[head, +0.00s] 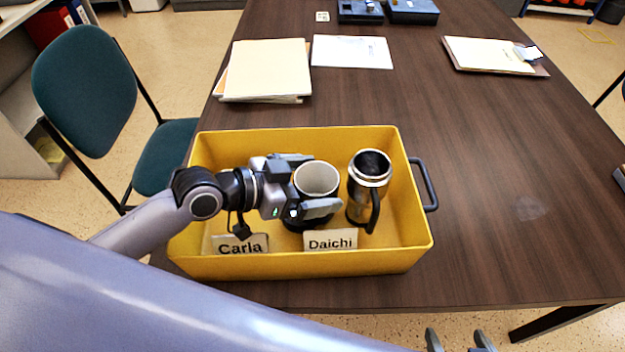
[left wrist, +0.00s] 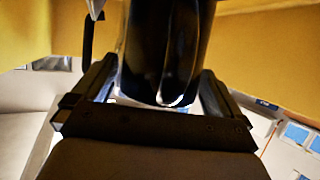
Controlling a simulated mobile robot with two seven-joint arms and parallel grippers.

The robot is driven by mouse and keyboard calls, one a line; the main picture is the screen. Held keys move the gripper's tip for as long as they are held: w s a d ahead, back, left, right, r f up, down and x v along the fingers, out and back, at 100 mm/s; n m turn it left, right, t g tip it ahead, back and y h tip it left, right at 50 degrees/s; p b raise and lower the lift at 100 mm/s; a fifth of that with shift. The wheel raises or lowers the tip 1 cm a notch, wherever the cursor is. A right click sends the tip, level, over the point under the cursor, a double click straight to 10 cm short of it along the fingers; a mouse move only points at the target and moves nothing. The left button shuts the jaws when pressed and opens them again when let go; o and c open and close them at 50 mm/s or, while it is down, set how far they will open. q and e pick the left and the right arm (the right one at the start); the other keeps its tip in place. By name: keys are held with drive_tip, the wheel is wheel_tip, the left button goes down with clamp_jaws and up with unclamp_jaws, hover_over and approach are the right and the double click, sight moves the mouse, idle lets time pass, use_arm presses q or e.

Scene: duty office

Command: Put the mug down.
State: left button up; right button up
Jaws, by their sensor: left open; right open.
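The mug (head: 317,176), pale inside and dark outside, stands upright in the yellow crate (head: 210,266), behind the "Daichi" card (head: 330,240). My left gripper (head: 306,188) is open with its fingers on either side of the mug; its lower side is partly hidden. In the left wrist view the dark mug wall (left wrist: 165,45) fills the gap between the open fingers (left wrist: 152,92). I cannot tell whether they touch it. Only the fingertips of my right gripper (head: 459,342) show at the bottom edge, apart and empty.
A steel travel mug (head: 356,207) with a black handle stands in the crate just right of the mug. A "Carla" card (head: 240,244) is at the front left. Folders (head: 265,70) and papers (head: 352,51) lie behind the crate.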

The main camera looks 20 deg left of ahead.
use_arm(q)
drive_tip(key=shift+r, duration=0.45)
drive_tip(key=v, duration=0.5)
drive_tip(key=shift+s+a, duration=0.2)
drive_tip(key=shift+a, duration=0.05)
drive_tip(key=shift+v, duration=0.95)
